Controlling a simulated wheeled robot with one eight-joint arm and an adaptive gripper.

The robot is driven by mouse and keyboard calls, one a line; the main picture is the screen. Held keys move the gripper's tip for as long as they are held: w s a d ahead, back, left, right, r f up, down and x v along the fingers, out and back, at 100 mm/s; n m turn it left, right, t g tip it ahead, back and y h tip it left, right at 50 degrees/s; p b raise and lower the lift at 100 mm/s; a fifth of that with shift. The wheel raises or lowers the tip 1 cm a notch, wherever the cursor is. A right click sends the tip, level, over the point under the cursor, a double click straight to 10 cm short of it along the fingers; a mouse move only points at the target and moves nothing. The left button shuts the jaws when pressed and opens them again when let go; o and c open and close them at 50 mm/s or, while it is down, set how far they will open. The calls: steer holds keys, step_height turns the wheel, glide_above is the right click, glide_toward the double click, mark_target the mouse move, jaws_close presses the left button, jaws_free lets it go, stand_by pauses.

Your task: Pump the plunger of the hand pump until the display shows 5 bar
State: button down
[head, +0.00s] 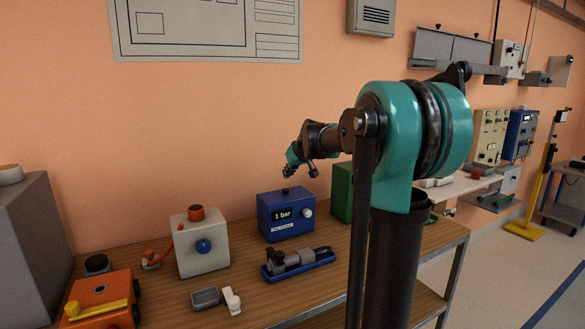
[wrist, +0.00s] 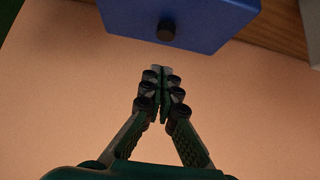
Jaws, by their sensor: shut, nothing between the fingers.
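The hand pump is a blue box (head: 283,226) on the wooden bench, against the orange wall. Its display (head: 283,214) reads 1 bar, and a pale round knob (head: 308,212) sits beside the display. A short black plunger knob (head: 286,190) stands on its top. In the wrist view the blue box (wrist: 205,22) is at the top edge, with the black plunger knob (wrist: 166,31) on it. My gripper (head: 287,174) is shut and empty, a little above the plunger knob in the head view. In the wrist view its fingertips (wrist: 161,70) are apart from the knob.
A blue-based clamp-like device (head: 297,262) lies in front of the pump. A white box with a blue knob (head: 203,245) stands to its left, and a green box (head: 343,190) to its right. An orange box (head: 100,300) is at the left front.

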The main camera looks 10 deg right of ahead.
mark_target(287, 190)
steer(key=shift+w+f, duration=0.15)
steer(key=shift+f, duration=2.05)
steer(key=shift+f, duration=0.6)
steer(key=shift+s+f, duration=0.2)
steer(key=shift+f, duration=0.2)
step_height(287, 190, up, 4)
steer(key=shift+w+a+r, duration=0.1)
steer(key=v, duration=1)
